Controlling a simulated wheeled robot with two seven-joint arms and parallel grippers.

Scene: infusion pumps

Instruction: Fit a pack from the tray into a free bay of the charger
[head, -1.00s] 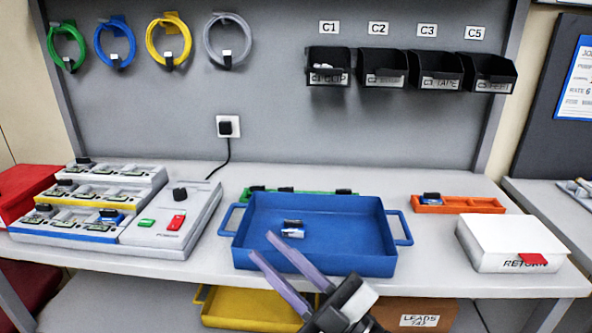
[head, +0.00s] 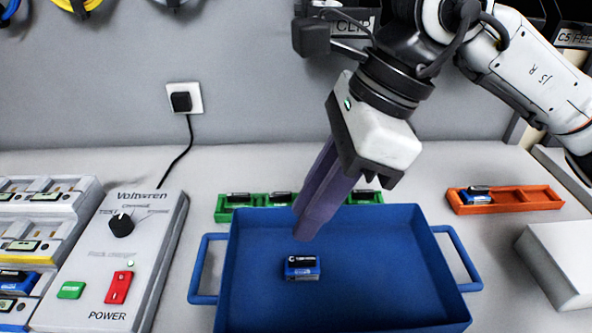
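A blue and black pack (head: 301,267) lies in the blue tray (head: 405,320) on the table. My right gripper (head: 305,232) reaches in from the upper right and points down over the tray. Its purple fingertips are just above and beyond the pack in the picture, and I see no contact. The fingers overlap in this view, so their opening is unclear. The charger (head: 112,255) stands at the left with stepped rows of bays, cut off by the frame edge. A blue pack (head: 15,282) sits in its front row. My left gripper is out of view.
A green rack (head: 232,213) holding several dark packs stands behind the tray. An orange rack (head: 525,199) with one pack is at the right, near a white box (head: 565,258). A black plug (head: 181,101) and cable hang on the back wall.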

